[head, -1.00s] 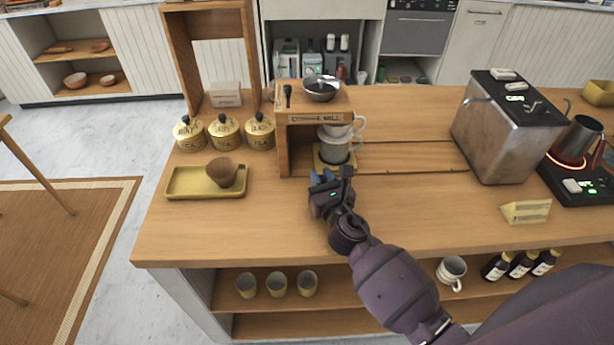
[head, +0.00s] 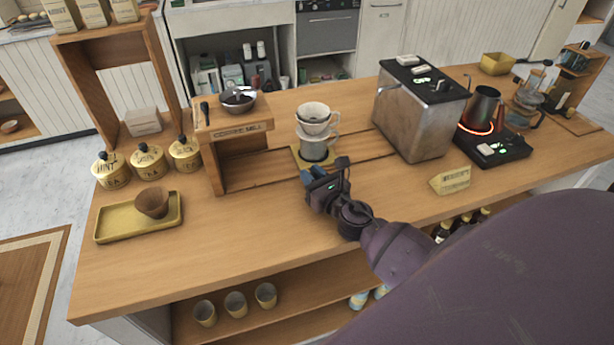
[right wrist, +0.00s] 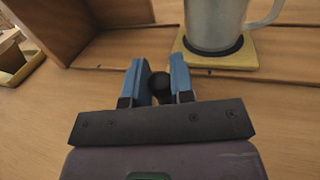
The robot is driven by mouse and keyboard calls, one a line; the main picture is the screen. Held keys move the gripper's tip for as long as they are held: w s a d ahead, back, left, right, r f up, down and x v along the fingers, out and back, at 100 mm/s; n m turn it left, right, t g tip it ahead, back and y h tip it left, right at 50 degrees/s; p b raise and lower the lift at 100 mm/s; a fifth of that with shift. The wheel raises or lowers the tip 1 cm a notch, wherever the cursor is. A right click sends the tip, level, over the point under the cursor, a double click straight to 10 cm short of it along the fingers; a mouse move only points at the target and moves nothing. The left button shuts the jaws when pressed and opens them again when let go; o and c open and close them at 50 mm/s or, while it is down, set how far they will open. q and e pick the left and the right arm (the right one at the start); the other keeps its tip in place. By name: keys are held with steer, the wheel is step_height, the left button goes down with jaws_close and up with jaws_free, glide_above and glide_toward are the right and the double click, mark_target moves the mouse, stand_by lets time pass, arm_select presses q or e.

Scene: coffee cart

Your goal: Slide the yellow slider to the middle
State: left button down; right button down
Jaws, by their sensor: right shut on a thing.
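The yellow slider (head: 297,156) is a flat square plate in the counter's groove, just right of the coffee mill stand (head: 232,132). A grey mug (head: 314,149) stands on it with a white dripper cup (head: 314,117) on top. The slider also shows in the right wrist view (right wrist: 208,60). My right gripper (head: 311,175) is in front of the slider. Its blue fingers (right wrist: 162,82) are shut on a dark round knob (right wrist: 160,85) at the slider's near side; the join between knob and plate is hard to see. My left gripper is not in view.
The groove (head: 355,152) runs right from the slider towards a metal toaster-like machine (head: 425,115). A yellow sign (head: 451,180) stands at the front right. A yellow tray (head: 118,228) with a brown bowl (head: 151,203) lies at the left.

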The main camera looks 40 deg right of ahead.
steer(key=c, duration=1)
jaws_free()
steer(key=shift+s, duration=0.1)
steer(key=s+b, duration=0.1)
steer(key=s, duration=0.8)
steer(key=shift+s+a+f, duration=0.1)
steer(key=shift+f, duration=0.05)
steer(key=shift+s+b, duration=0.35)
steer(key=shift+s, duration=0.4)
